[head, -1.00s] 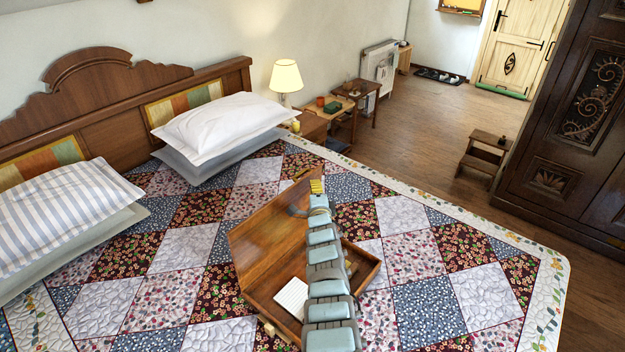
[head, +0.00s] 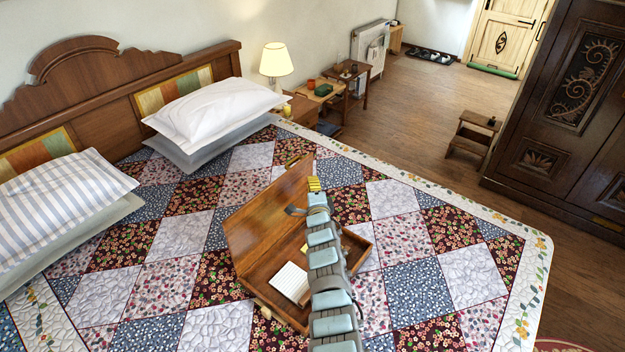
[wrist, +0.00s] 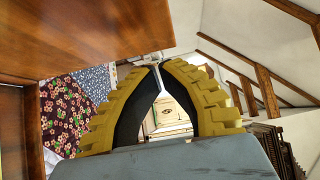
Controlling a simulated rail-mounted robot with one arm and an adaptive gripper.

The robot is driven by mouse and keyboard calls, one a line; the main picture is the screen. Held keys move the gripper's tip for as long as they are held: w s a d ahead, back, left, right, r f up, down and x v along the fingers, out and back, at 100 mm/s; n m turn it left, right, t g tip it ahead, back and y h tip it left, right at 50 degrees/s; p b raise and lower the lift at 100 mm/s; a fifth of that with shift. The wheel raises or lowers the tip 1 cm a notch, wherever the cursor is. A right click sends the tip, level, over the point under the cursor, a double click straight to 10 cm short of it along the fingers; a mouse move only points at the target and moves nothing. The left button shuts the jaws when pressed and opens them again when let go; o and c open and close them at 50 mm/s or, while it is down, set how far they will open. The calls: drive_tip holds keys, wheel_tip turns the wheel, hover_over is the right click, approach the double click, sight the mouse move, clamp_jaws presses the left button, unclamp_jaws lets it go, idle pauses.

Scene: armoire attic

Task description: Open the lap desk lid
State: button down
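The wooden lap desk lies on the patchwork quilt, its tray (head: 358,252) open to view. Its lid (head: 262,222) stands raised and leans back to the left. My gripper (head: 314,184) is beside the lid's far right end, on the side facing the tray. My arm crosses in front of the tray and hides part of it. In the wrist view, the yellow ribbed fingers (wrist: 156,66) come together at their tips with nothing seen between them. The lid's wood (wrist: 80,35) fills the upper left there; contact with the fingers cannot be told.
White paper (head: 290,281) lies in the tray. Pillows (head: 215,112) rest by the headboard at left. A lamp (head: 276,62) and small tables stand beyond the bed. A step stool (head: 473,137) and dark armoire (head: 560,120) are at right. The quilt right of the desk is clear.

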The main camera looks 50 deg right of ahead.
drive_tip(key=b+v, duration=0.2)
drive_tip(key=v, duration=0.5)
drive_tip(key=shift+s+a, duration=0.15)
drive_tip(key=shift+s, duration=0.05)
idle(0.5)
